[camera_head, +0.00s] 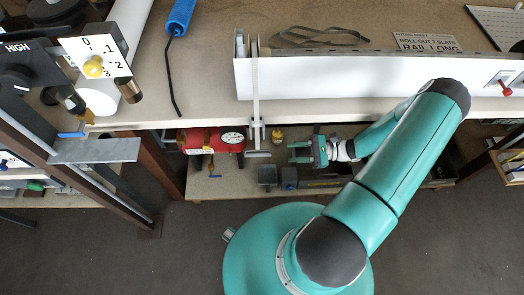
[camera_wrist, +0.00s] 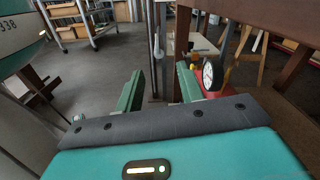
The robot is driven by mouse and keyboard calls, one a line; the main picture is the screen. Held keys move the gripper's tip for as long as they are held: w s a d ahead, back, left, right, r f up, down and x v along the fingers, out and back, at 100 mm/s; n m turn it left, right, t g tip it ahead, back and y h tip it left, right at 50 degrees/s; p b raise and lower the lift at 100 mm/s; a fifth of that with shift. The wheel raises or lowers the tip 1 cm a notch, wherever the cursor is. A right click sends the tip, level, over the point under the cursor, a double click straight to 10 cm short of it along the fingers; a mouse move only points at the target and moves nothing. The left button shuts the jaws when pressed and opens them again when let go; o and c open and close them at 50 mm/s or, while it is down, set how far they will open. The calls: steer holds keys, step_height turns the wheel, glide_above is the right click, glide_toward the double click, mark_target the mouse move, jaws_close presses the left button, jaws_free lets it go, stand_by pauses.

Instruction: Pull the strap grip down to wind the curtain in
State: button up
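A pale strap (camera_head: 256,85) runs down from the left end of the long white housing (camera_head: 340,80) and past the bench's front edge. A small pale crossbar, which looks like the strap grip (camera_head: 257,154), hangs at its lower end below the bench top. My gripper (camera_head: 293,152) is below the bench edge, to the right of the grip and apart from it. Its green fingers are spread with nothing between them. In the wrist view my gripper (camera_wrist: 160,88) is also open; a thin upright strip, perhaps the strap (camera_wrist: 157,45), shows beyond the fingers. No curtain is clearly visible.
A red machine with a round dial (camera_head: 232,137) sits on the lower shelf left of the strap; the dial also shows in the wrist view (camera_wrist: 207,74). Small grey bins (camera_head: 267,174) lie below the grip. A red-handled switch (camera_head: 505,90) is on the housing's right.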

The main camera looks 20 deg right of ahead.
mark_target(263, 153)
steer(key=x, duration=1.1)
steer(key=shift+a, duration=0.15)
steer(key=shift+s, duration=0.1)
jaws_close()
